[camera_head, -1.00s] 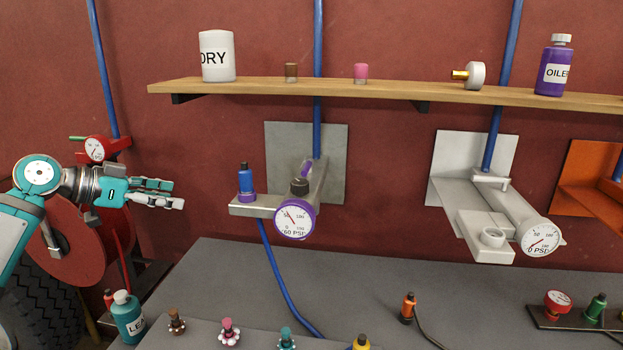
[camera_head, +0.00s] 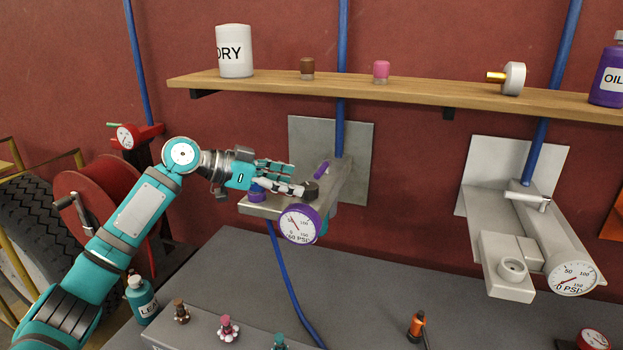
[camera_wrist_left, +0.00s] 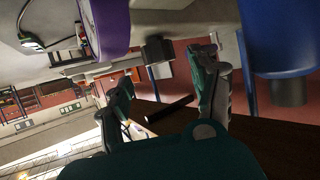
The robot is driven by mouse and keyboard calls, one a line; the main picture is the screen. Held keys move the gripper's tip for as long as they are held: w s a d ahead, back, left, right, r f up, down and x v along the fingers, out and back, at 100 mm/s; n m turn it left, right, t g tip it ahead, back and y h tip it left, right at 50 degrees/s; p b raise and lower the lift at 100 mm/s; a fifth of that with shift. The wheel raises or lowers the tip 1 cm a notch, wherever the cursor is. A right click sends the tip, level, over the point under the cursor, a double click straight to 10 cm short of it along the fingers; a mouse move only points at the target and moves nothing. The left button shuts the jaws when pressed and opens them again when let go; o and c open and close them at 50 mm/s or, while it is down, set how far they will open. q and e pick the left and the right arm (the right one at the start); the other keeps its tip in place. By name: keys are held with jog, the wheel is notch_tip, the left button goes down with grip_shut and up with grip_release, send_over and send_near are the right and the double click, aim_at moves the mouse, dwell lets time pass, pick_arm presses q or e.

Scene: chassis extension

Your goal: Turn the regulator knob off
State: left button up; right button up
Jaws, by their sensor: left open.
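The dark regulator knob (camera_head: 311,190) sits on top of a grey regulator body on the wall plate. Below it, the purple-rimmed gauge (camera_head: 300,225) reads about 60 PSI. My left gripper (camera_head: 298,179) is open, with its fingers reaching in from the left. The lower fingertip overlaps the knob's left edge in the head view; I cannot tell whether they touch. In the left wrist view, the gripper (camera_wrist_left: 165,90) has its two fingers apart, and the purple gauge rim (camera_wrist_left: 108,25) shows at the upper left. My right gripper is out of view.
A blue fitting (camera_head: 257,192) is partly hidden beneath my gripper and shows large in the left wrist view (camera_wrist_left: 280,40). A wooden shelf (camera_head: 420,94) runs above. A purple lever (camera_head: 321,170) lies behind the knob. A second, white regulator (camera_head: 510,240) hangs at right.

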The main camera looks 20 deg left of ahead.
aim_at(308, 186)
pick_arm(q)
jog(key=x, duration=0.2)
jog(key=shift+w+d+p, duration=0.3)
jog(key=shift+p, duration=0.1)
jog(key=shift+x, duration=1)
jog(key=shift+w+d+f+p, duration=0.15)
jog(key=shift+f+p, duration=0.1)
jog(key=shift+p, duration=0.05)
jog(key=shift+d+f, duration=0.1)
jog(key=shift+c, duration=0.3)
jog(key=c, duration=1.1)
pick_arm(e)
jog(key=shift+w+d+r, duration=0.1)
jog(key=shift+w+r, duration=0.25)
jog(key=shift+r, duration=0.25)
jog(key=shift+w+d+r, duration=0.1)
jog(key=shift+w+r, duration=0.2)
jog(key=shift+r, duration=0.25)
